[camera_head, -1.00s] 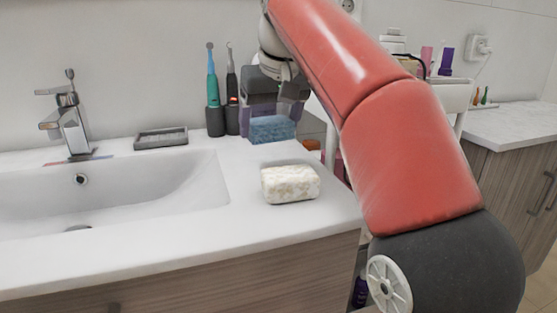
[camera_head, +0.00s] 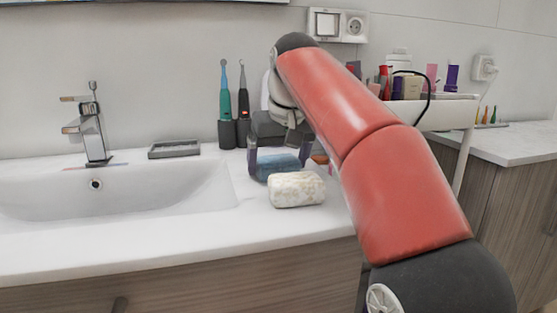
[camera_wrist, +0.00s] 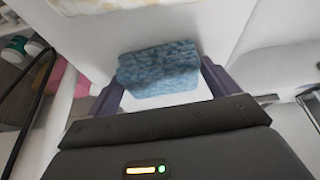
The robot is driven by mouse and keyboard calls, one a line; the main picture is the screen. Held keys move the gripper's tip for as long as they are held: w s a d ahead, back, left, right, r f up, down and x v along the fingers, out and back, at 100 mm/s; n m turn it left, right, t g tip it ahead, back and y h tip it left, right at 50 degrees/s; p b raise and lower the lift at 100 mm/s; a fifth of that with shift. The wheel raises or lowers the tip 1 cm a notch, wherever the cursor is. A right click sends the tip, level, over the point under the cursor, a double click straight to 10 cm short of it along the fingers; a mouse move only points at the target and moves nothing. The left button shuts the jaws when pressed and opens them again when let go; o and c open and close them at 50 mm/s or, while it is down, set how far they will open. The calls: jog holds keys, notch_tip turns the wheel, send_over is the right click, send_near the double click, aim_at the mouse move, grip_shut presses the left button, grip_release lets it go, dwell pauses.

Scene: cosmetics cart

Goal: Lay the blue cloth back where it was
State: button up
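The blue cloth (camera_head: 278,168) is a thick folded block just behind the beige speckled bar (camera_head: 297,189) on the white counter. My gripper (camera_head: 279,162) has one finger at each side of the cloth. In the wrist view the cloth (camera_wrist: 158,70) sits between the fingertips of my gripper (camera_wrist: 161,72), slightly tilted, with its side edges at the fingers. The gripper looks shut on it. Whether the cloth's underside touches the counter, I cannot tell. The bar partly hides the cloth's lower front edge in the head view.
A sink (camera_head: 120,190) with a tap (camera_head: 91,130) lies to the left. A grey soap dish (camera_head: 174,149) and two electric toothbrushes (camera_head: 226,95) in dark holders stand behind. A white cart (camera_head: 445,113) with cosmetics is at the right. Bare counter lies left of the bar.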

jog(key=shift+o, duration=1)
jog(key=shift+f, duration=0.15)
jog(key=p+v, duration=0.2)
jog(key=v, duration=0.6)
jog(key=shift+w+d+p, duration=0.2)
jog(key=shift+w+p, duration=0.05)
jog(key=shift+p, duration=0.05)
